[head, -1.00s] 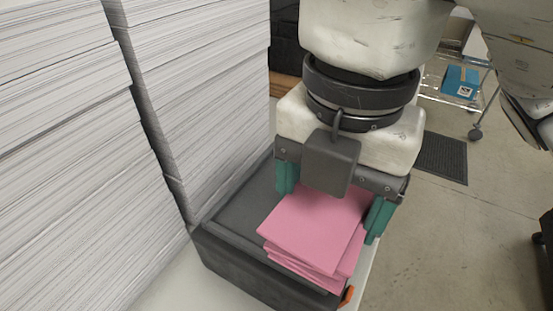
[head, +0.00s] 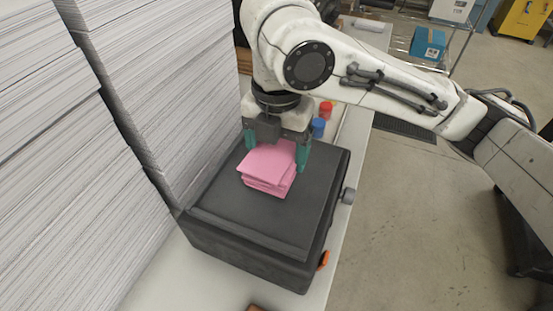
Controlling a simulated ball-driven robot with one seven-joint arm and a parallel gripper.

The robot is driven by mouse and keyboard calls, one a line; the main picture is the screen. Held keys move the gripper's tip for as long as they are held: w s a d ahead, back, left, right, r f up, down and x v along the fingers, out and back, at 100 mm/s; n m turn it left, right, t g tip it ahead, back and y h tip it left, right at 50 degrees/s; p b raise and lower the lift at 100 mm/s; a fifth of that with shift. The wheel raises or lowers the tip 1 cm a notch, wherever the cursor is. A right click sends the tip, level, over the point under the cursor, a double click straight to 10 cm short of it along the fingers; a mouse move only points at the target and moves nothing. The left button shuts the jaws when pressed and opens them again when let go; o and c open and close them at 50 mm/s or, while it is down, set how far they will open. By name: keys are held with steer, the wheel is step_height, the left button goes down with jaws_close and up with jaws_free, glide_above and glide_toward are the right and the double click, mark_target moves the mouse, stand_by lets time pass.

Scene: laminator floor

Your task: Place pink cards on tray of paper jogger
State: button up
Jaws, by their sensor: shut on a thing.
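A small stack of pink cards (head: 266,170) shows in the head view, between the two green fingers of my gripper (head: 274,155). My gripper points down and is shut on the cards, with one finger on each side of them. The cards are over the dark grey tray of the paper jogger (head: 235,215), towards its far part. I cannot tell whether their underside touches the tray. The far edge of the cards is hidden behind my gripper.
Tall stacks of white paper (head: 160,90) stand close along the left of the jogger. A blue item (head: 318,127) and a red item (head: 326,109) stand behind it on the white table (head: 348,140). An orange part (head: 323,260) sticks out at the jogger's right side. Open floor lies to the right.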

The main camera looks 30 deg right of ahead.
mark_target(277, 163)
steer(key=shift+w+d+f, duration=0.1)
steer(key=shift+w+f, duration=0.15)
steer(key=shift+f, duration=0.1)
steer(key=shift+w+f, duration=0.15)
steer(key=shift+f, duration=1.5)
steer(key=shift+f, duration=0.2)
steer(key=o, duration=1.2)
steer(key=shift+c, duration=0.2)
step_height(277, 163, up, 12)
steer(key=shift+r, duration=0.2)
